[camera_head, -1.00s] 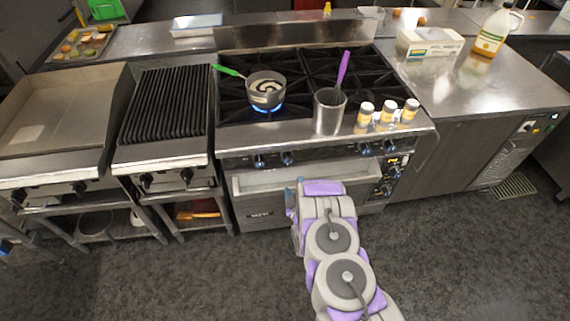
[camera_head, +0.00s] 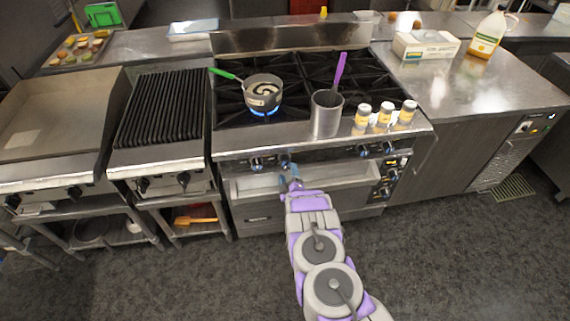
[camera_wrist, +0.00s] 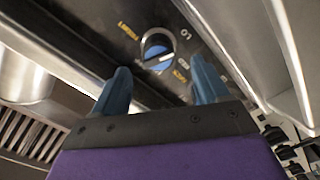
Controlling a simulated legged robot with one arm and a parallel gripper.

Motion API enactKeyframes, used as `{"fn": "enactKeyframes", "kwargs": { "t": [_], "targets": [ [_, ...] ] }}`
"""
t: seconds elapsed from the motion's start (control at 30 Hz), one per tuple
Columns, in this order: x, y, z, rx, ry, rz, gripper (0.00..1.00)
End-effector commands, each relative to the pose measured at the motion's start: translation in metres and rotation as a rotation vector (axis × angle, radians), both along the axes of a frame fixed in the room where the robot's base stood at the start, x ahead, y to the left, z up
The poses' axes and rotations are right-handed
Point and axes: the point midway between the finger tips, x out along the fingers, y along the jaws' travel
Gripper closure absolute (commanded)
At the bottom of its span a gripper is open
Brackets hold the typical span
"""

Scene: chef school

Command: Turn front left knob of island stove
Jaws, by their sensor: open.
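The island stove (camera_head: 232,140) stands ahead with a row of knobs on its front panel. The leftmost knob (camera_head: 257,163) on that panel is left of my gripper (camera_head: 290,181). A second knob (camera_head: 285,160) is just beyond the fingertips. In the wrist view a knob with a blue face (camera_wrist: 158,52) lies ahead, between and beyond the two blue fingers of my gripper (camera_wrist: 163,85). The fingers are apart and empty, and I see no contact with the knob.
A pot (camera_head: 263,101) with a green handle sits over a lit blue flame. A tall metal pot (camera_head: 326,122) with a purple utensil and several small bottles (camera_head: 383,118) stand along the stove's front. The oven handle and door lie below the knobs.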

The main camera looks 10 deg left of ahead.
Motion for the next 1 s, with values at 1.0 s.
{"fn": "enactKeyframes", "kwargs": {
  "t": [1.0],
  "targets": [
    [0.066,0.019,0.0,0.0,0.001,0.0,0.26]
  ]
}}
